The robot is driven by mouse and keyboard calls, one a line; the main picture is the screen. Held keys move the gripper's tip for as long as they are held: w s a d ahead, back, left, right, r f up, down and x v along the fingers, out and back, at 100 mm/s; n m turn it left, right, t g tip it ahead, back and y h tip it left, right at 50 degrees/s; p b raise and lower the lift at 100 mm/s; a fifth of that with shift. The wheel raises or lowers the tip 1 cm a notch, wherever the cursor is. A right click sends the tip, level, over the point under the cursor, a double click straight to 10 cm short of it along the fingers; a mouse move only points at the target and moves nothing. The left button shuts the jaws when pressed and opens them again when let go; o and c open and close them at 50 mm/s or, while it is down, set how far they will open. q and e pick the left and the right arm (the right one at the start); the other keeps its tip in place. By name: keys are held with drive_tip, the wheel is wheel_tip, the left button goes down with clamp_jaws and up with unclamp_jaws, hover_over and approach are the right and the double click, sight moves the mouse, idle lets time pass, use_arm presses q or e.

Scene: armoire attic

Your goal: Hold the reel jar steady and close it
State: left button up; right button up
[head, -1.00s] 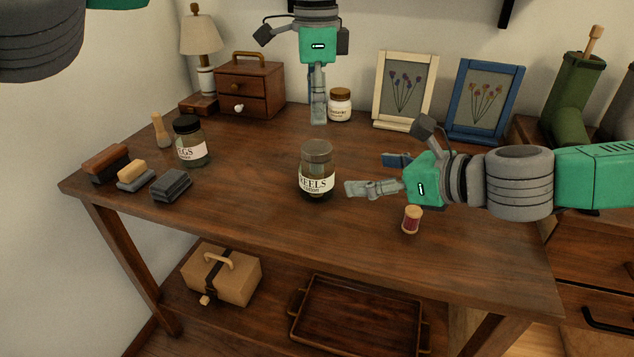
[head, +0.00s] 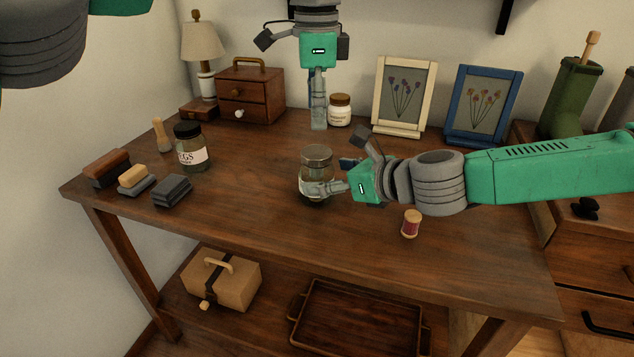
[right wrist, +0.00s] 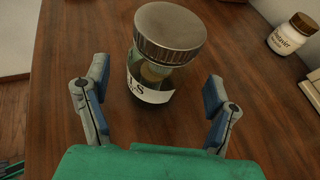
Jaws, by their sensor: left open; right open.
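The reel jar (head: 316,160) stands upright on the wooden table, a glass jar with a white label and a grey metal lid (right wrist: 170,32) sitting on its mouth. I cannot tell how tight the lid is. My right gripper (head: 318,188) is at the jar's right side and hides part of its label. In the right wrist view the open fingers (right wrist: 157,95) point at the jar, which lies ahead and largely between their tips, apart from the finger pads as far as I see. My left gripper (head: 318,122) hangs pointing down, behind and above the jar, open and empty.
A red thread spool (head: 411,223) stands right of the jar, below my right arm. A dark-lidded jar (head: 191,148) and brushes (head: 134,178) are at left. A small white jar (head: 339,110) and picture frames (head: 404,95) stand behind.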

sight(315, 174)
use_arm(q)
drive_tip(key=shift+d, duration=0.1)
use_arm(e)
drive_tip(key=shift+x, duration=1.95)
clamp_jaws()
use_arm(q)
drive_tip(key=shift+w+r+n, duration=0.1)
drive_tip(key=shift+r+n, duration=0.25)
drive_tip(key=shift+n, duration=0.45)
drive_tip(key=shift+d+r+n, duration=0.1)
drive_tip(key=shift+r+n, duration=0.1)
drive_tip(key=shift+n, duration=1.8)
drive_tip(key=n, duration=0.6)
drive_tip(key=shift+f+n, duration=0.35)
drive_tip(key=shift+n, duration=0.05)
drive_tip(key=n, duration=0.5)
drive_tip(key=shift+f+n, duration=0.15)
drive_tip(key=shift+n, duration=0.15)
